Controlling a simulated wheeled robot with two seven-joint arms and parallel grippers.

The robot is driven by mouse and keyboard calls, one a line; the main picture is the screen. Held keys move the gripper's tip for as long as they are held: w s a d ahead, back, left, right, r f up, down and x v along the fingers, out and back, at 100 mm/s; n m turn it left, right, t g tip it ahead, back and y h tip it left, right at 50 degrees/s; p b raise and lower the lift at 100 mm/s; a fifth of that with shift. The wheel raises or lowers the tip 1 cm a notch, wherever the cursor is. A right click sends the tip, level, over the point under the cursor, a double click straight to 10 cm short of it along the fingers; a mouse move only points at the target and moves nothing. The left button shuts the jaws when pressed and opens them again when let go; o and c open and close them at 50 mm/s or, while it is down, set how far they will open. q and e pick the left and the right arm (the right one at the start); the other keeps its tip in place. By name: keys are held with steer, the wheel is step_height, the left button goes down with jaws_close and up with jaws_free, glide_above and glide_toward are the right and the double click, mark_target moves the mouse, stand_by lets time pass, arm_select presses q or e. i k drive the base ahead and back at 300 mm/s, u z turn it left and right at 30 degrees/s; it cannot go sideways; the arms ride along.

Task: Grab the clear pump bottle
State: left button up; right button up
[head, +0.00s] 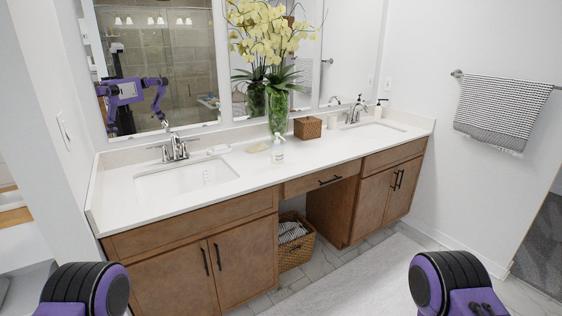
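A clear pump bottle (278,153) with a white pump top stands upright on the white double-sink counter (240,165), near its front edge and right of the left sink. A second pump bottle (379,111), whitish with a dark top, stands behind the right sink. Neither of my grippers is in view. Only purple and black links of my two arms show at the bottom left and bottom right, well apart from the counter.
A green glass vase with yellow flowers (277,112) stands behind the clear bottle. A brown woven box (307,127), a soap dish (258,147) and two faucets are nearby. A basket (295,252) sits below. Floor before the right cabinet holds a pale rug (350,285).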

mark_target(276, 150)
steer(key=z, duration=0.6)
steer(key=i, duration=0.65)
steer(key=z, duration=0.75)
steer(key=i, duration=0.9)
steer(key=u, duration=0.55)
steer(key=i, duration=0.7)
steer(key=u, duration=0.8)
